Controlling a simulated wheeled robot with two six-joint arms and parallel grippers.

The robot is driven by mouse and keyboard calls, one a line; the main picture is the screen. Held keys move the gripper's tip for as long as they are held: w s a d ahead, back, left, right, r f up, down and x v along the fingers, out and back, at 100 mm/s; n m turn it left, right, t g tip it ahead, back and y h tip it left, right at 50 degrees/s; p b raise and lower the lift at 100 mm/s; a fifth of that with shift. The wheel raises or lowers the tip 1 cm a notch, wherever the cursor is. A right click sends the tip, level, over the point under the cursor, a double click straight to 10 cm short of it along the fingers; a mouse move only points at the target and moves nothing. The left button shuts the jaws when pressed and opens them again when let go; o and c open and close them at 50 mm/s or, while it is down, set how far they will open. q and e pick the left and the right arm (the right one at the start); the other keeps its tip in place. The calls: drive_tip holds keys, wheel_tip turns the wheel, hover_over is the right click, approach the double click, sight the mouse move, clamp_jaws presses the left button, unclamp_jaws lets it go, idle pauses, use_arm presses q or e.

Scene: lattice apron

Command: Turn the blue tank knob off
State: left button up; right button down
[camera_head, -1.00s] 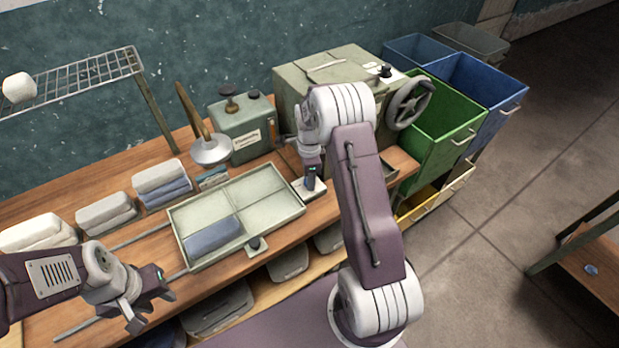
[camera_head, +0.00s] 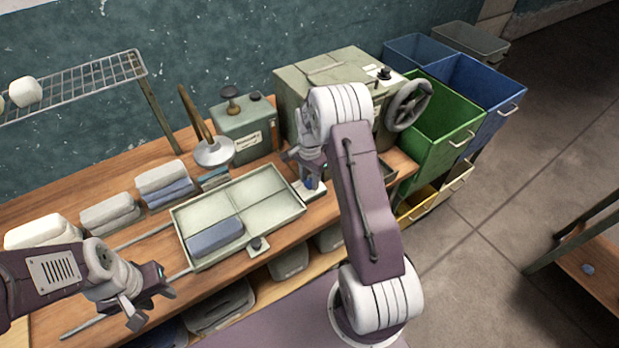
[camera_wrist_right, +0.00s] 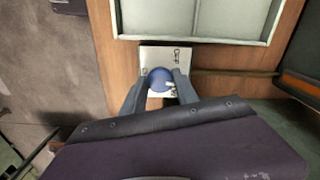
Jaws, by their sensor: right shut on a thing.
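In the head view a bit of the blue knob (camera_head: 309,184) shows beneath my right gripper (camera_head: 307,178). In the wrist view my right gripper (camera_wrist_right: 160,88) has one finger on each side of the knob and is shut on it.
A pale divided tray (camera_head: 285,225) holding a folded blue cloth (camera_head: 215,236) lies left of the knob. A green-grey machine with a handwheel (camera_head: 408,106) stands behind my right arm. Green (camera_head: 440,130) and blue bins stand at the right. Folded towels (camera_head: 110,213) line the bench's left.

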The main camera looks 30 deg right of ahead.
sight(310, 182)
drive_tip(key=n, duration=0.5)
drive_tip(key=shift+n+p, duration=0.3)
drive_tip(key=shift+p, duration=0.1)
drive_tip(key=n, duration=0.4)
drive_tip(key=shift+n, duration=0.4)
drive_tip(key=shift+w+d, duration=0.1)
drive_tip(key=c, duration=0.9)
unclamp_jaws()
wheel_tip(310, 182, up, 9)
drive_tip(key=shift+r+b, duration=0.1)
drive_tip(key=shift+b, duration=0.25)
